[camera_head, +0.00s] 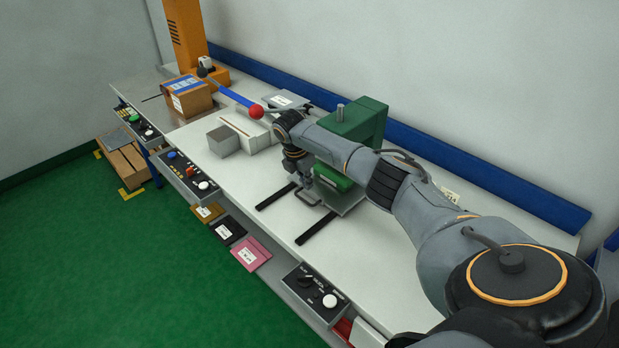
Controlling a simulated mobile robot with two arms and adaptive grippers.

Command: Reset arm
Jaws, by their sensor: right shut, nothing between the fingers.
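My right arm reaches in from the lower right across the long white workbench (255,222). Its gripper (304,183) points down at the middle of the bench, in front of the green machine (358,120). The gripper is shut and empty. Just below it is a small metal handle or frame (308,198) on the bench; I cannot tell whether they touch. Two black rails (316,228) lie on the bench beside it. My arm hides part of the green machine and the bench behind it. My left gripper is not in view.
A blue lever with a red ball (257,111) sticks out from the orange column (187,35). A cardboard box (187,97), a grey block (223,140) and a white box (247,131) stand at the left. Control boxes (314,292) line the front edge. The green floor (130,270) is mostly clear.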

